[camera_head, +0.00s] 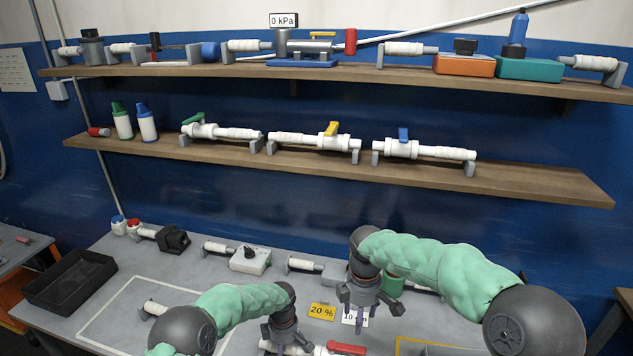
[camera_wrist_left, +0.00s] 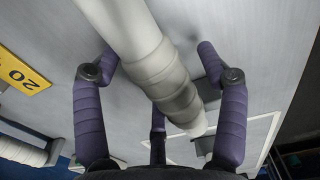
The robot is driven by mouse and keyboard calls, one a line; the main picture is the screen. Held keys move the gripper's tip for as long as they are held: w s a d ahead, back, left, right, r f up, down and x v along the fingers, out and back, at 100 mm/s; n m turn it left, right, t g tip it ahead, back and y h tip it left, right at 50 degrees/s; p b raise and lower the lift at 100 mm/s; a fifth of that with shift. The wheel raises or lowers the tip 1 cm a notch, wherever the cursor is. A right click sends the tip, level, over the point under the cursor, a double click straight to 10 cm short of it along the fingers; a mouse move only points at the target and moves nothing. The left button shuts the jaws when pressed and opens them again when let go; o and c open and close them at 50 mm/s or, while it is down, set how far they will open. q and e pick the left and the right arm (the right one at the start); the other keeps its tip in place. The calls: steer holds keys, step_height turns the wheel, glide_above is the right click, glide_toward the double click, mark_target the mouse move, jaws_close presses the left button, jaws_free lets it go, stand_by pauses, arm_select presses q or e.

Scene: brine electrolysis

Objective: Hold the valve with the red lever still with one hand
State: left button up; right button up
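The valve with the red lever (camera_head: 346,348) lies at the bottom edge of the head view, on the grey table. Its white body is partly cut off and partly behind my left gripper (camera_head: 286,347). In the left wrist view, a white pipe end with a grey band (camera_wrist_left: 172,82) runs between the spread fingers of my left gripper (camera_wrist_left: 155,58). The fingers stand on both sides of it with visible gaps. My right gripper (camera_head: 367,305) points down over the table behind the valve. Its fingers are spread and nothing shows between them.
A yellow "20 %" card (camera_head: 321,311) and a white card (camera_head: 355,318) are near the right gripper. Pipe pieces and a white box with a black knob (camera_head: 250,260) line the table's back. A black tray (camera_head: 70,280) is at left. Two shelves hold more valves.

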arm_select(q)
step_height(320, 180, up, 12)
steer(key=shift+r, duration=0.1)
stand_by(0.6)
